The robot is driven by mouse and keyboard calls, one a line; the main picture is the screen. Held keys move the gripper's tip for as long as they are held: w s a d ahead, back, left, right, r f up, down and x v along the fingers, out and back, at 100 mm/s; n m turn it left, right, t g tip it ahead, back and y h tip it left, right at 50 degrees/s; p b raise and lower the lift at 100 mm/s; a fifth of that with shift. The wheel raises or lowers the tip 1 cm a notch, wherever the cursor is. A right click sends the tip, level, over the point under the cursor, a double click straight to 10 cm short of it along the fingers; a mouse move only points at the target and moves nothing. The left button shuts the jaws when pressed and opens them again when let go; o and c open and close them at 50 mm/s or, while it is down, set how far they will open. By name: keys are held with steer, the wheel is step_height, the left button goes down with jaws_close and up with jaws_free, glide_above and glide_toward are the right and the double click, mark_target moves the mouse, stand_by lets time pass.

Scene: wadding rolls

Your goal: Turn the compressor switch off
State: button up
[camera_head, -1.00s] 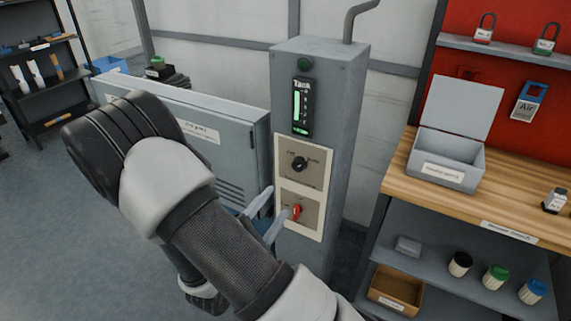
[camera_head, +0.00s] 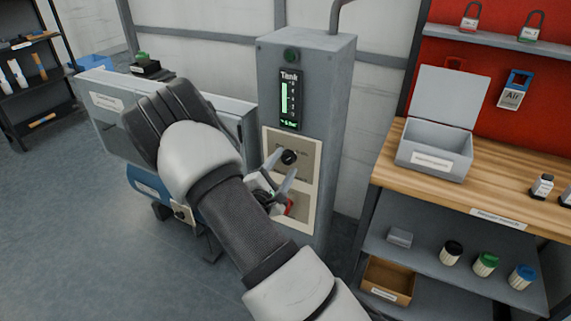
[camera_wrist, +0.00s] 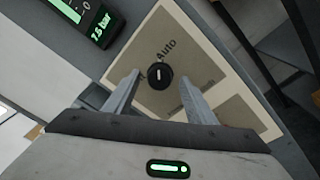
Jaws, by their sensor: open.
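The compressor switch is a black rotary knob (camera_head: 289,157) on the beige panel (camera_head: 312,172) of a grey cabinet (camera_head: 305,60). In the wrist view the knob (camera_wrist: 160,75) has a white mark and the word "Auto" beside it; the other labels are partly covered or unreadable. My gripper (camera_head: 280,165) is open, its fingers pointing at the panel. In the wrist view the two fingertips (camera_wrist: 158,85) stand on either side of the knob; I cannot tell whether they touch it. A red switch (camera_head: 289,207) lower on the panel is partly hidden by my gripper.
A tank gauge (camera_head: 290,98) glows green above the panel. A grey housing (camera_head: 105,110) and blue tank (camera_head: 148,184) stand left of the cabinet. A wooden workbench (camera_head: 400,160) with a grey box (camera_head: 434,150) is at the right. Open floor lies at the left.

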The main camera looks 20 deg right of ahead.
steer(key=shift+w+d, duration=0.5)
steer(key=shift+d, duration=0.05)
steer(key=c, duration=1.1)
steer(key=shift+o, duration=0.2)
